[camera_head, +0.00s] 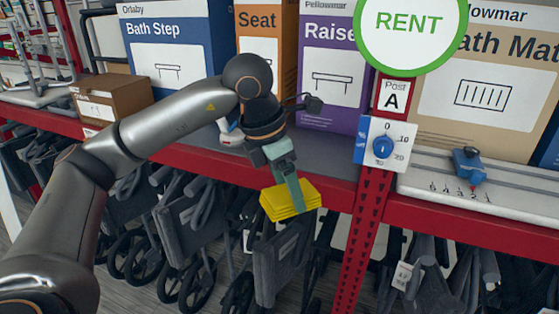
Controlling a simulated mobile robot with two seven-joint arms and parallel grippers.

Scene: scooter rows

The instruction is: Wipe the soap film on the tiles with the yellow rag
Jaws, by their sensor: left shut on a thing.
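My left gripper (297,187) is shut on the folded yellow rag (288,204). It holds the rag in the air in front of the red shelf edge, above the folded dark scooters. The arm comes in from the left and bends down at the wrist. No soap film and no tiles show in this view. My right gripper is not in the picture.
A red shelf beam (478,222) carries boxes, including a blue Bath Step box (175,40) and a purple box (330,90). A dial (383,146) sits on the red post. Several folded scooters (280,262) stand below. A blue slider (469,166) is at right.

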